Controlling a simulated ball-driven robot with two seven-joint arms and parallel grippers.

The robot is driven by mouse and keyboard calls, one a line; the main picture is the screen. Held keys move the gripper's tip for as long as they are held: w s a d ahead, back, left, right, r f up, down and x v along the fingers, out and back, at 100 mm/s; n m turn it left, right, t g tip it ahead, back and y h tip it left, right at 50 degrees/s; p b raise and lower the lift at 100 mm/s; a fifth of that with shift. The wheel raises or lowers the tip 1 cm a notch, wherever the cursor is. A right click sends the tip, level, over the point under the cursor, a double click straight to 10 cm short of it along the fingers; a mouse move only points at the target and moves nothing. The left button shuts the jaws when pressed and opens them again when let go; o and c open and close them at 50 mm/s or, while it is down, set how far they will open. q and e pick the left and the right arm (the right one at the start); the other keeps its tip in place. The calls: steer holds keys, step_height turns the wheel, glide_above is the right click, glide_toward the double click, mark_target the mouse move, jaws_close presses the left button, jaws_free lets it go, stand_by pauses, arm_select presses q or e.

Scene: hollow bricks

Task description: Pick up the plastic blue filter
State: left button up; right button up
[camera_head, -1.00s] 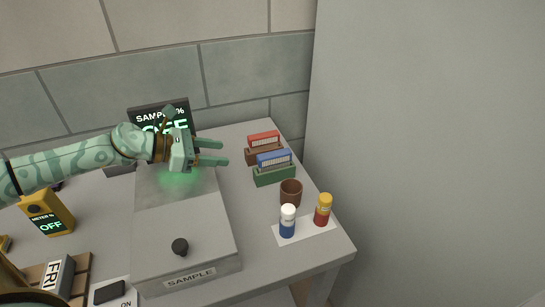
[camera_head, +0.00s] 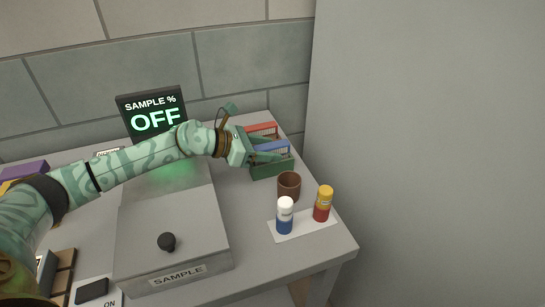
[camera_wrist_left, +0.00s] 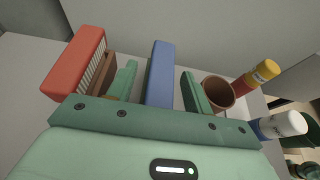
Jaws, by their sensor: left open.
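The blue filter (camera_head: 272,148) stands upright in a green holder (camera_head: 272,170) at the right of the table. My left gripper (camera_head: 268,156) is open at the blue filter, its fingers partly covering it in the head view. In the left wrist view the blue filter (camera_wrist_left: 160,75) lies between the two green fingers, with a visible gap on each side. I cannot tell how deep the fingers reach around it. My right gripper is not in view.
A red filter (camera_head: 262,131) stands just behind; it is left of the fingers in the wrist view (camera_wrist_left: 75,62). A brown cup (camera_head: 289,186), a white-capped bottle (camera_head: 285,216) and a yellow-capped bottle (camera_head: 323,204) stand in front. The grey SAMPLE machine (camera_head: 175,225) is at left.

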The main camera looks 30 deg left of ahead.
arm_select(q)
steer(key=shift+w+d+f, duration=0.15)
steer(key=shift+w+d, duration=0.05)
steer(key=shift+w, duration=0.1)
steer(key=c, duration=1.1)
steer(key=shift+s, duration=0.1)
